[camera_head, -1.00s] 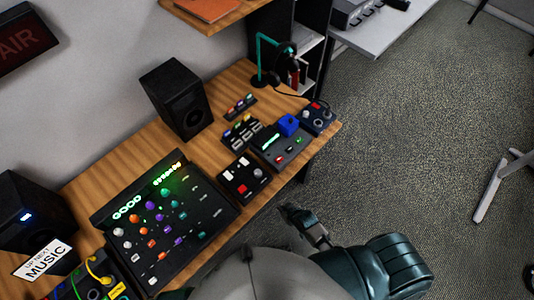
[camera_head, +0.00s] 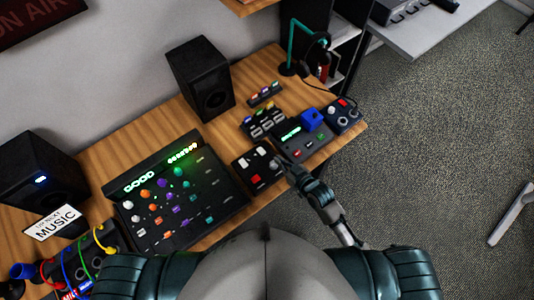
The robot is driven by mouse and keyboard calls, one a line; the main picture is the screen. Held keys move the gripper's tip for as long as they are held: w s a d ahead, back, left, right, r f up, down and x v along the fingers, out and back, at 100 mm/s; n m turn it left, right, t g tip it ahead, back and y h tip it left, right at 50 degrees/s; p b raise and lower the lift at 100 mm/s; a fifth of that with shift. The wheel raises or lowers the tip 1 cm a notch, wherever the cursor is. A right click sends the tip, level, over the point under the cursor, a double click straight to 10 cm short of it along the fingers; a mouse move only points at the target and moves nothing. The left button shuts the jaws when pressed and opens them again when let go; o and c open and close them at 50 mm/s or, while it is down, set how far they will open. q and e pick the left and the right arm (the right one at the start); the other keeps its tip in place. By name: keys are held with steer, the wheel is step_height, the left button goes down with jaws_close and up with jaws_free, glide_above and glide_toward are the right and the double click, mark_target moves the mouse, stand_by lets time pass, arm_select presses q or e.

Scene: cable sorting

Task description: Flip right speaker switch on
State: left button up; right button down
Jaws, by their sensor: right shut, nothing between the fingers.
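The right speaker (camera_head: 201,78) is a black box at the back of the wooden desk, with no light visible on its front. A small black panel (camera_head: 257,168) with white and red switches and a knob sits near the desk's front edge. I cannot tell which control belongs to the speaker, or its position. My right gripper (camera_head: 284,164) is shut and empty, its tips at the right edge of this panel and partly covering it. Whether they touch it is unclear. My left gripper is not in view.
A large mixer (camera_head: 175,205) with lit lettering lies left of the panel. The left speaker (camera_head: 40,172) shows a blue light. Another panel with a blue block (camera_head: 311,119) is close to the right gripper. A headphone stand (camera_head: 290,50) stands behind. Colored cables (camera_head: 78,262) sit at lower left.

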glide_above(266, 158)
step_height(266, 158, down, 3)
steer(key=shift+f+b, duration=0.1)
steer(key=shift+b, duration=0.2)
step_height(266, 158, down, 3)
steer(key=shift+w+a+f, duration=0.1)
steer(key=shift+w, duration=0.05)
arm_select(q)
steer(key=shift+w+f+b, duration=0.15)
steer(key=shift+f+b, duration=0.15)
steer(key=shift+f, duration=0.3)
arm_select(e)
steer(key=shift+d+f, duration=0.2)
steer(key=shift+f, duration=0.3)
steer(key=shift+s+f, duration=0.2)
steer(key=shift+f, duration=0.2)
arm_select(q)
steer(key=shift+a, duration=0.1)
arm_select(e)
steer(key=shift+r, duration=0.1)
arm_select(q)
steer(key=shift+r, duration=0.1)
arm_select(e)
steer(key=shift+r+p, duration=0.85)
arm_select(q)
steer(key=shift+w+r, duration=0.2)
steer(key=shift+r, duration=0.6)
